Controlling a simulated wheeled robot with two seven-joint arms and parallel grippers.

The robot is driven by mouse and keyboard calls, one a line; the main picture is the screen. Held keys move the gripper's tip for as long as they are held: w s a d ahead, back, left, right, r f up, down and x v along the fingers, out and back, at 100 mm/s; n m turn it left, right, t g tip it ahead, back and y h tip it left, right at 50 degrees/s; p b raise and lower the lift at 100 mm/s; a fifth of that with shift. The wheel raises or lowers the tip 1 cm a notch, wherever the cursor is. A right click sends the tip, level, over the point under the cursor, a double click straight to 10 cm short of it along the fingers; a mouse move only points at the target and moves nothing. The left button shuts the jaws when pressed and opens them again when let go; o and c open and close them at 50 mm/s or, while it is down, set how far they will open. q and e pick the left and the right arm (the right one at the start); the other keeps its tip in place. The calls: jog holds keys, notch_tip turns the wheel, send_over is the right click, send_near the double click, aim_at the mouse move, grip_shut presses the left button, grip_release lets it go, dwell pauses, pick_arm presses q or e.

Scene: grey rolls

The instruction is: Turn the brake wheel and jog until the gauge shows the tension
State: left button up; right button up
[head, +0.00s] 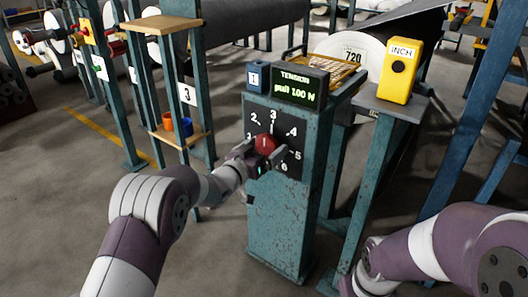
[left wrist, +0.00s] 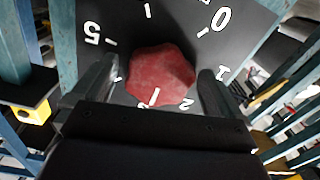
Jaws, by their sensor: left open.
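The red brake wheel (head: 266,145) sits on a black dial plate (head: 291,163) with white numbers, on the front of a teal post. In the left wrist view the lobed red wheel (left wrist: 160,75) has a white mark that points at about 3. My left gripper (head: 262,158) is open, with one finger on each side of the wheel; I cannot tell whether they touch it. The yellow INCH box (head: 398,72) with a black button stands to the right. My right gripper is out of view.
A wooden shelf stand with a red cup (head: 168,121) and a blue cup (head: 186,127) is at the left. A large roll (head: 345,60) marked 720 is behind.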

pick_arm(q)
jog(key=c, duration=1)
jog(key=shift+c, duration=0.2)
jog(key=shift+m, duration=0.4)
jog(key=m, duration=0.7)
jog(key=shift+a+m+b, duration=0.1)
jog(key=shift+m+b, duration=0.25)
jog(key=shift+m, duration=0.35)
